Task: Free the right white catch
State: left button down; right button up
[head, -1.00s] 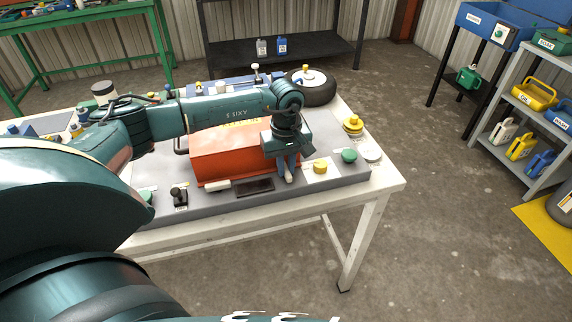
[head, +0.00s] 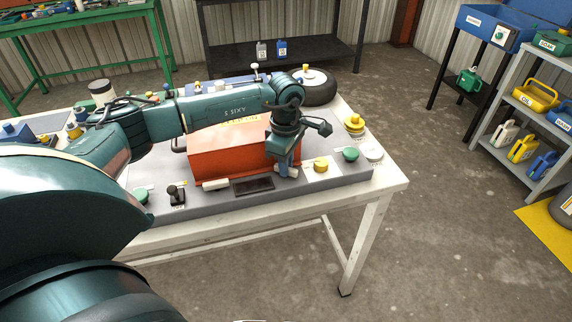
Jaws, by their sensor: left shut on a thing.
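A red-orange box (head: 222,157) with a dark hatch sits on a grey panel on the white table. The left white catch (head: 215,184) lies flat along its front lower edge. The right white catch (head: 292,174) is at the box's front right corner, partly hidden by my fingers. My left gripper (head: 284,170) points down from above and is shut on this right catch. My right gripper is not in view.
Close to the right of the gripper stand a yellow knob (head: 321,164), a green knob (head: 350,154) and a stacked yellow piece (head: 354,124). A dark recessed plate (head: 253,185) lies in front of the box. A wheel (head: 318,88) lies behind.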

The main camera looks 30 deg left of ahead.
pick_arm(q)
jog(key=n, duration=0.4)
jog(key=shift+n, duration=0.3)
jog(key=shift+n+b, duration=0.35)
jog(key=shift+n, duration=1.15)
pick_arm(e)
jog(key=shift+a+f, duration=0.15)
pick_arm(q)
jog(key=c, duration=1.4)
grip_release()
jog(key=shift+c, duration=0.2)
notch_tip(320, 180, up, 13)
jog(key=b, duration=0.1)
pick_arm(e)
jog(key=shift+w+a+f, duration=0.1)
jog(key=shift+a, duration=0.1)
